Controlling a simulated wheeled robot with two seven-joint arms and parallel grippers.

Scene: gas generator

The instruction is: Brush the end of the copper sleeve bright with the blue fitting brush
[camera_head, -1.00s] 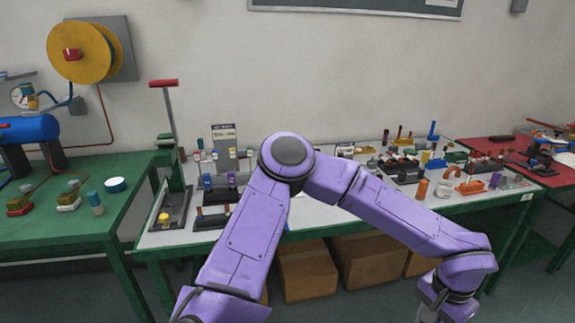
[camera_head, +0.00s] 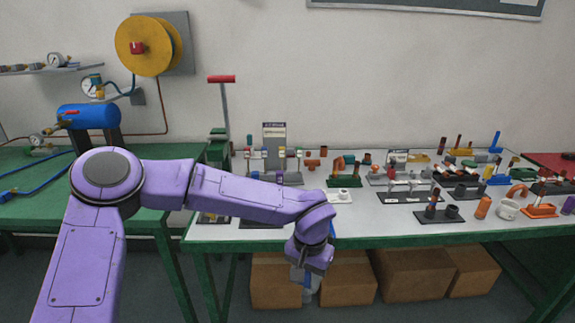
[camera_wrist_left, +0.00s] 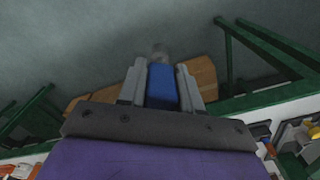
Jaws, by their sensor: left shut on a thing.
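My left gripper (camera_head: 306,282) hangs in front of the grey table's front edge, below its top. In the left wrist view its two fingers (camera_wrist_left: 162,88) are shut on a blue block-shaped handle (camera_wrist_left: 162,84), which looks like the blue fitting brush. A blurred grey end (camera_wrist_left: 160,53) sticks out beyond the fingertips. Several copper-coloured pieces stand on the table, among them a small upright one on a dark stand (camera_head: 440,215). I cannot tell which one is the copper sleeve. The held brush is away from all of them. My right gripper is not in view.
The grey table (camera_head: 370,225) has a green front edge and is crowded with small stands and fittings. Cardboard boxes (camera_head: 415,274) sit beneath. A green bench (camera_head: 30,212) is at left.

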